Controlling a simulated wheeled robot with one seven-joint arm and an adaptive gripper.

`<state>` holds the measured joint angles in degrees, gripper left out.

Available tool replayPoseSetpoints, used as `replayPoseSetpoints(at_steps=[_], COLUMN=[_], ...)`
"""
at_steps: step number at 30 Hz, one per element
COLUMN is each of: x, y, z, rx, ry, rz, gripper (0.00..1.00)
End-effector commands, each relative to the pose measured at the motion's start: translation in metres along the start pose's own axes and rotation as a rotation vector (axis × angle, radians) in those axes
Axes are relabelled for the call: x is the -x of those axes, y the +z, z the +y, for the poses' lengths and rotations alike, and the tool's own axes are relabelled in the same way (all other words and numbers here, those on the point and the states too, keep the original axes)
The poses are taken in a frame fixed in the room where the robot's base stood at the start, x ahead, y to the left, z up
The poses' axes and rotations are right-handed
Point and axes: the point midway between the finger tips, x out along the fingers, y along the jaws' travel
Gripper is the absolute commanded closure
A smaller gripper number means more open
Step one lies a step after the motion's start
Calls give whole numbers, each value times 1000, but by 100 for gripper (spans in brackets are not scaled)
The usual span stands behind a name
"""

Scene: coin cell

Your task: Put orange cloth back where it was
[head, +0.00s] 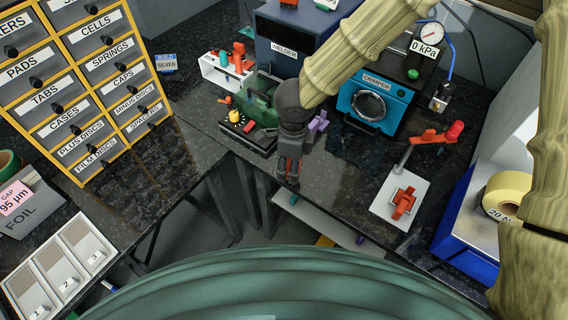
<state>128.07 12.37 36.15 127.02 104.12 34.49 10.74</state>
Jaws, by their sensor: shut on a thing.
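My gripper (289,178) points down in the middle of the head view, over the front edge of the dark bench. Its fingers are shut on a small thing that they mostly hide. Thin reddish strips show along the fingers, and I cannot tell whether they are cloth or part of the gripper. I cannot make out an orange cloth for certain anywhere. A red-orange piece (403,203) sits on a white plate (385,208) to the right, and it looks more like a clamp than cloth.
Behind my gripper stand a green device (259,98), a welder (283,45) and a blue crimper (375,100). A red-tipped lever (430,136) rises near the white plate. Labelled drawers (85,75) stand left. A blue box with a tape roll (507,195) is right. The left bench's middle is clear.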

Motion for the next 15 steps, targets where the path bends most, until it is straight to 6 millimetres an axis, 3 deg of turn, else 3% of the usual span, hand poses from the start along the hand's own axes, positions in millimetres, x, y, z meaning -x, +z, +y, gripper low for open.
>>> replayPoseSetpoints(at_steps=[15], x=[-2], y=[6], z=[36], rx=[-744], ry=[-1], rz=[4], gripper=[73])
